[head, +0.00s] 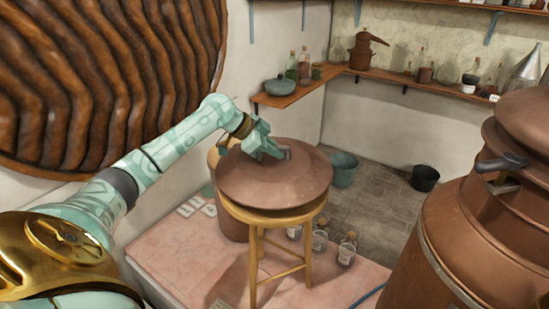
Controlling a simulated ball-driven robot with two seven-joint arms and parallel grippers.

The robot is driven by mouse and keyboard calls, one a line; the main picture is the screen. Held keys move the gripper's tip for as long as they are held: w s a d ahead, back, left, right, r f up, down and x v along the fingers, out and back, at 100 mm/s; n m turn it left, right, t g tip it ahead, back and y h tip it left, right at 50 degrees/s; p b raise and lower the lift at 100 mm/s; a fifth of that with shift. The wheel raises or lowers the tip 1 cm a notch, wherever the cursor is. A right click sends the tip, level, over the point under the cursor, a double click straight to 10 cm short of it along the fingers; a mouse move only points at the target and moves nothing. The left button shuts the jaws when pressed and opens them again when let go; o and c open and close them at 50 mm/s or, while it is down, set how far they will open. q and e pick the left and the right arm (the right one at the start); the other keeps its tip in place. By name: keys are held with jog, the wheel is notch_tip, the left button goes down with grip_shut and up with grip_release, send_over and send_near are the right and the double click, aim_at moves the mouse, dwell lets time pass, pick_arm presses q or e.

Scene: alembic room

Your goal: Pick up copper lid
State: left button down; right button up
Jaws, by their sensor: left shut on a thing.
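The copper lid (300,183) is a wide, shallow brown cone with a handle near its top. It appears to rest on a wooden stool (272,216); I cannot tell whether it is lifted slightly. My left gripper (275,151) reaches in from the left and is shut on the lid's handle at the top. The fingertips partly hide the handle. My right gripper is not in view.
A large copper vessel (450,230) stands at the right. A wall shelf (300,92) with bottles is behind. Two buckets (343,168) (425,178) and several small bottles (347,248) stand on the floor. Tiled floor (378,205) is clear between.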

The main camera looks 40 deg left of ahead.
pick_arm(q)
jog(key=s+d+r+b, duration=0.6)
jog(key=s+r, duration=0.4)
jog(key=s, duration=0.2)
jog(key=shift+s+d+r+b, duration=0.2)
jog(key=shift+d+r+b, duration=0.15)
jog(key=shift+b, duration=0.45)
jog(key=c, duration=2)
grip_release()
grip_shut()
